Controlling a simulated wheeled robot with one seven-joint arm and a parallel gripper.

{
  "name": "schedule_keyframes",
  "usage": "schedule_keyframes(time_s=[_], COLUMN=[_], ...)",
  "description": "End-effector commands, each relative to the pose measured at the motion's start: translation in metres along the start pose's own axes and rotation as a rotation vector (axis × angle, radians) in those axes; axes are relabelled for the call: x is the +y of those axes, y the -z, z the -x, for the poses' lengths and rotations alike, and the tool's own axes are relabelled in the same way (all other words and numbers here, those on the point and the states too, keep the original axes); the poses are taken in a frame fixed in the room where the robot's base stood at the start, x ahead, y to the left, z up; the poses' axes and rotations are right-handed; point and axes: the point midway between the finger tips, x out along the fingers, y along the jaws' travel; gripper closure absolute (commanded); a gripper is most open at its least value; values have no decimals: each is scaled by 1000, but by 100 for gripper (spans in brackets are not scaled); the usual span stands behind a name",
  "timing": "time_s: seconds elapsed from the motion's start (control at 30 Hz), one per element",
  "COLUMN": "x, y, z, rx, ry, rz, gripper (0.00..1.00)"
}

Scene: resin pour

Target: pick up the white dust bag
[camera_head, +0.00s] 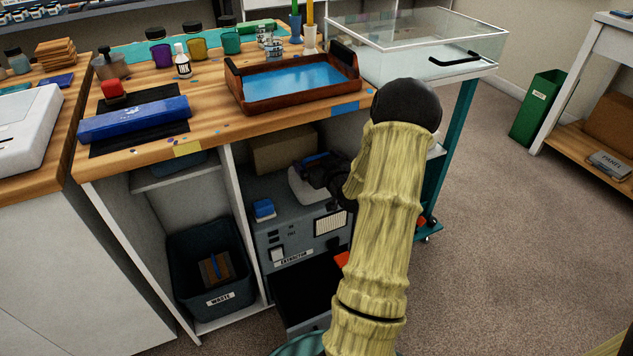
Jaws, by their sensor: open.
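A white rounded object, apparently the white dust bag (303,190), sits on top of the grey extractor (285,222) in the right bay under the workbench. A blue and dark part shows just above it. My arm reaches down from the right, and my gripper (322,175), dark and small in this view, is at the bag's right side. It is open. Its fingertips are hard to make out, and I cannot tell whether they touch the bag. My forearm hides the right part of the bay.
A blue block (264,209) lies on the extractor, left of the bag. A cardboard box (284,152) stands behind. An open dark drawer (305,290) is below. A white divider (246,220) separates the waste bin (211,262) bay. The benchtop (215,135) overhangs everything.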

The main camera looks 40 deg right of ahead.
Motion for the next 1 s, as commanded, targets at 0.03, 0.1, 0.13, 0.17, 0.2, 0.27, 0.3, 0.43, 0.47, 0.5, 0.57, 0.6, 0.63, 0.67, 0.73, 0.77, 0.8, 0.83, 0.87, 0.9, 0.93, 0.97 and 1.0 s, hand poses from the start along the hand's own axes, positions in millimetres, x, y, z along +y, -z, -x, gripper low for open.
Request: schedule_keyframes(time_s=[0.03,0.1,0.13,0.17,0.2,0.27,0.3,0.43,0.47,0.5,0.57,0.6,0.63,0.67,0.73,0.77,0.8,0.83,0.87,0.9,0.93,0.97,1.0], x=[0,0,0,0,0,0,0,0,0,0,0,0,0,0,0,0,0,0,0,0,0,0,0], y=[-3,-2,-2,-1,-1,0,0,0,0,0,0,0,0,0,0,0,0,0,0,0,0,0,0], z=[-9,-18,-21,-24,-25,-26,-26,-26,-26,-26,-26,-26,-26,-26,-26,-26,-26,-26,-26,-26,-26,-26,-26], rx=[4,3,2,1,1,0,0,0,0,0,0,0,0,0,0,0,0,0,0,0,0,0,0], ry=[2,2,2,1,0,0,0,0,0,0,0,0,0,0,0,0,0,0,0,0,0,0,0], rz=[0,0,0,0,-1,-1,-1,-1,-1,-1,-1,-1,-1,-1,-1,-1,-1,-1,-1,-1,-1,-1,-1], gripper=[0,0,0,0,0,0,0,0,0,0,0,0,0,0,0,6,14,20,26,33,39,45,52])
